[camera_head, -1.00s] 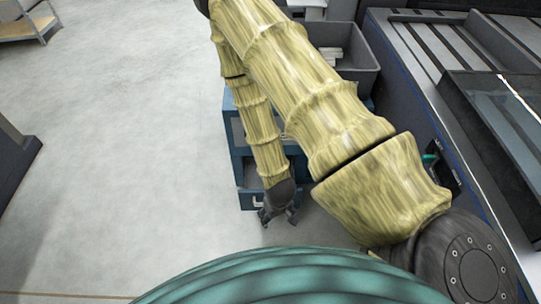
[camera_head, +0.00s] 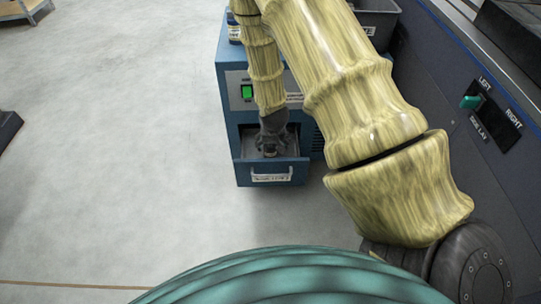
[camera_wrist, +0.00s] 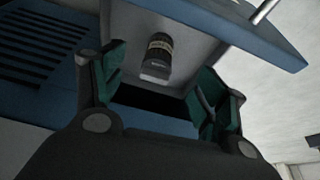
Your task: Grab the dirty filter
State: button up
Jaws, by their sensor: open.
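The filter (camera_wrist: 157,58) is a small dark cylinder with a pale label band and a light end. In the wrist view it lies in the open drawer (camera_wrist: 205,50), ahead of and between my fingers, apart from them. My gripper (camera_wrist: 160,92) is open, with green pads on its fingers and nothing between them. In the head view my gripper (camera_head: 269,149) points down into the drawer (camera_head: 271,173) of the blue cabinet (camera_head: 228,105). The filter is hard to make out there, largely hidden by my gripper.
The cabinet has a green switch (camera_head: 247,92) on its front and a small container (camera_head: 234,30) on top. A dark machine panel with a LEFT/RIGHT switch (camera_head: 470,102) stands at the right. A grey bin (camera_head: 378,22) sits behind my arm.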

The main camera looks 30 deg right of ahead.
aim_at(270, 144)
jog(key=shift+m, duration=0.3)
jog(key=w+d+f+b, duration=0.1)
jog(key=f, duration=0.1)
jog(key=w+d+f+b, duration=0.1)
jog(key=w+f+b, duration=0.1)
jog(key=w+d+f+b, duration=0.1)
jog(key=f, duration=0.1)
jog(key=shift+w, duration=0.35)
jog(key=shift+w+b+x, duration=0.25)
jog(key=shift+b+x, duration=0.75)
jog(key=shift+x, duration=0.3)
jog(key=shift+w+b+x, duration=0.3)
jog(key=shift+b+x, duration=0.65)
jog(key=shift+x, duration=0.4)
jog(key=shift+r, duration=0.35)
jog(key=c, duration=1.2)
